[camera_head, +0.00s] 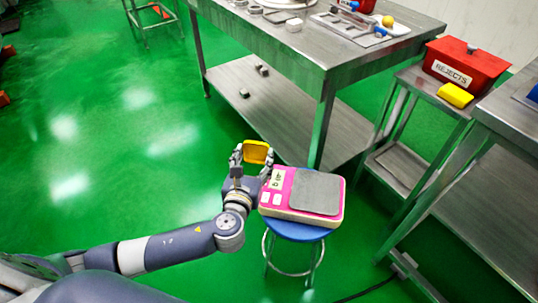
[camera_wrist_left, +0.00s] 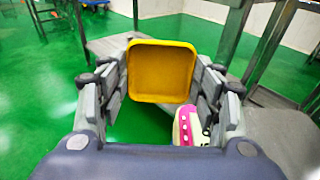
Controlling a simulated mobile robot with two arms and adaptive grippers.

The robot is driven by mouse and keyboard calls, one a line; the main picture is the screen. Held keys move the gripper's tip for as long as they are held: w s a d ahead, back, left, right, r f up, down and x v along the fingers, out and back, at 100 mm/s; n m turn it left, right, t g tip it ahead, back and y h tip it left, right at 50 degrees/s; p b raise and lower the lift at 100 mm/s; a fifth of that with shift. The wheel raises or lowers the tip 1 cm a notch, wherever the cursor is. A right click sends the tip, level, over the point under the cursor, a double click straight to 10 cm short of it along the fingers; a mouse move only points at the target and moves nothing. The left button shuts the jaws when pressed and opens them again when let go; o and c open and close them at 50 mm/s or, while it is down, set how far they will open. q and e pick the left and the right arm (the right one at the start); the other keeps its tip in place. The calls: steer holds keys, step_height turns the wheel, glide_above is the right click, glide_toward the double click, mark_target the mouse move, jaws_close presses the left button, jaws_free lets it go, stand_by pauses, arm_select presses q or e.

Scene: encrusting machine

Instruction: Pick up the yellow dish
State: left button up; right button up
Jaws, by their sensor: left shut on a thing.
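The yellow dish (camera_head: 256,152) is a shallow square dish held up in my left gripper (camera_head: 252,160), just beyond the left back corner of the pink scale. In the left wrist view the yellow dish (camera_wrist_left: 161,71) faces the camera with its hollow side, tilted upright. The fingers of my left gripper (camera_wrist_left: 160,92) are closed on its left and right sides. My right gripper is not in view.
The pink scale (camera_head: 315,192) with a grey plate stands on a blue stool (camera_head: 294,229). A steel table (camera_head: 318,50) stands behind. A red REJECTS bin (camera_head: 465,64) and a yellow block (camera_head: 455,95) are at the right. Green floor at the left is open.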

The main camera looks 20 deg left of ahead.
mark_target(257, 150)
arm_select(q)
steer(key=x, duration=0.3)
steer(key=shift+w+d+b, duration=0.1)
steer(key=shift+w+b, duration=0.15)
steer(key=shift+b, duration=0.05)
steer(key=shift+o, duration=1.2)
steer(key=shift+c, duration=0.6)
steer(key=shift+r, duration=0.15)
